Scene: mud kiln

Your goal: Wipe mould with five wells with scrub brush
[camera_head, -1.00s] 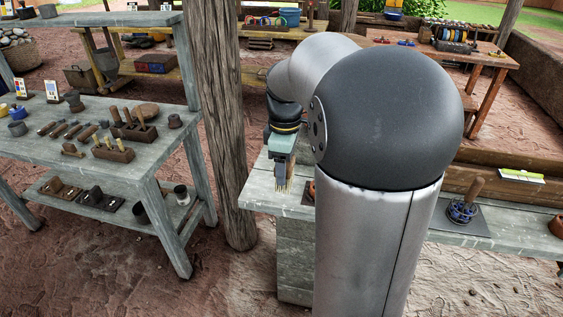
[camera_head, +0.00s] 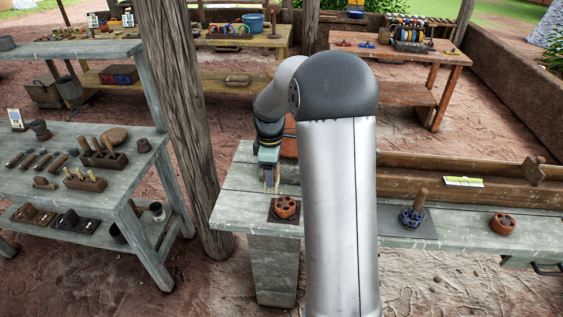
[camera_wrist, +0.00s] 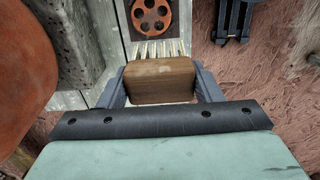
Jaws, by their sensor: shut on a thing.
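My gripper (camera_wrist: 160,85) is shut on the scrub brush (camera_wrist: 160,80), a brown wooden block with pale bristles pointing away from the wrist. In the head view my gripper (camera_head: 268,172) points down over the bench, just behind and left of the mould. A round terracotta mould with several round wells (camera_head: 286,207) lies on a small dark square mat on the bench. It also shows in the wrist view (camera_wrist: 152,15), just beyond the bristle tips and cut by the top edge. I cannot tell whether the bristles touch it.
A similar round terracotta piece (camera_head: 502,224) sits farther right on the bench (camera_head: 455,232). A wooden post (camera_head: 180,120) and a shelved table of tools (camera_head: 130,185) stand left.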

